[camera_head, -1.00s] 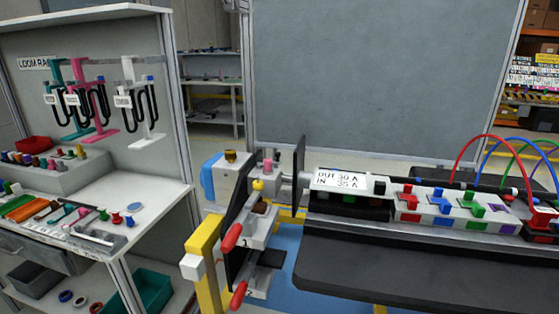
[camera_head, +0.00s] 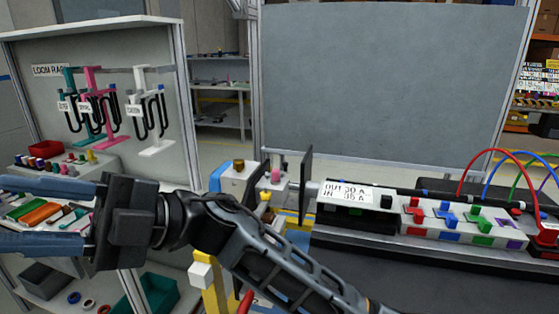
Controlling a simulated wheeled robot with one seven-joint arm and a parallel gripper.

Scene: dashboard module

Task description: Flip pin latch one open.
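In the head view my gripper (camera_head: 12,214) is at the left, pointing left in front of the loom rack table. Its two blue-grey fingers are spread wide with nothing between them. The pin latches are at the left end of the dashboard module (camera_head: 392,240). My forearm crosses in front of them. The upper red handle, seen beside a "1" earlier, is hidden. Part of the lower red handle (camera_head: 247,302) shows below my arm. A small yellow knob (camera_head: 265,195) shows above my arm near the upper latch. My gripper is well left of the latches and touches neither.
The module carries a label block (camera_head: 346,190) and red, blue and green pieces. A thin dark upright plate (camera_head: 306,183) stands beside the latches. A yellow post with a white block (camera_head: 200,275) is in front. The loom rack (camera_head: 100,100) and its cluttered table are at the left.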

